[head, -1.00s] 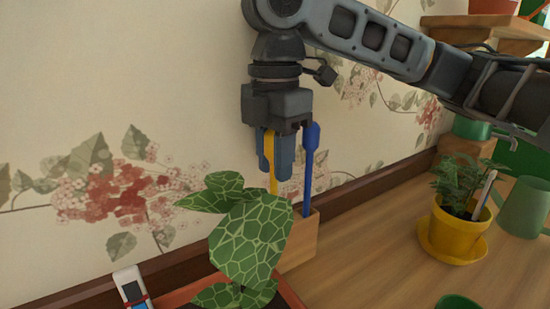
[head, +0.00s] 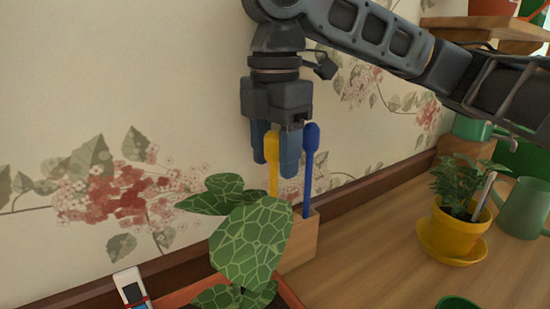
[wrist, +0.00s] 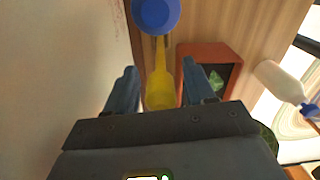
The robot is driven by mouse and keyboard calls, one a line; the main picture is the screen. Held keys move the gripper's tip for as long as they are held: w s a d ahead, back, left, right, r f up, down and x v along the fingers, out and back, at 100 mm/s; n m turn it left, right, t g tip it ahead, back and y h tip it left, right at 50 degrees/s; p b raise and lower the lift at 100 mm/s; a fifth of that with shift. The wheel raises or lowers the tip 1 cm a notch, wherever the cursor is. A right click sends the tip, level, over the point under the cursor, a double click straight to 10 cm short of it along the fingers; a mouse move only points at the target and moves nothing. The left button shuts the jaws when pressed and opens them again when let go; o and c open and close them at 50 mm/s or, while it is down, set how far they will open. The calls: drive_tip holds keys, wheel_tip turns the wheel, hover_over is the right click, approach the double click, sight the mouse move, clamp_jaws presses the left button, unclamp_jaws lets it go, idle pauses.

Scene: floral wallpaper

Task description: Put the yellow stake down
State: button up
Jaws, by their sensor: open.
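The yellow stake (head: 272,165) stands upright in a wooden block holder (head: 301,243) by the wall. Its lower end is hidden by a plant's leaves and the holder. My gripper (head: 273,160) is open around the top of the yellow stake, with one blue finger on each side. In the wrist view the yellow stake (wrist: 161,85) lies between the two parted fingers (wrist: 156,90), with gaps visible on both sides. A blue stake (head: 309,170) stands in the same holder, just right of the gripper; its round top (wrist: 156,14) shows in the wrist view.
A potted plant with large patterned leaves (head: 252,245) stands in front of the holder. A yellow pot (head: 455,229) and a green mug (head: 523,208) are on the right. The wallpapered wall (head: 60,100) is close behind the gripper. Table between holder and yellow pot is clear.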

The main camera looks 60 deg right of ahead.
wheel_tip(320, 180, up, 11)
drive_tip(key=shift+f+p, duration=0.1)
drive_tip(key=shift+p, duration=0.45)
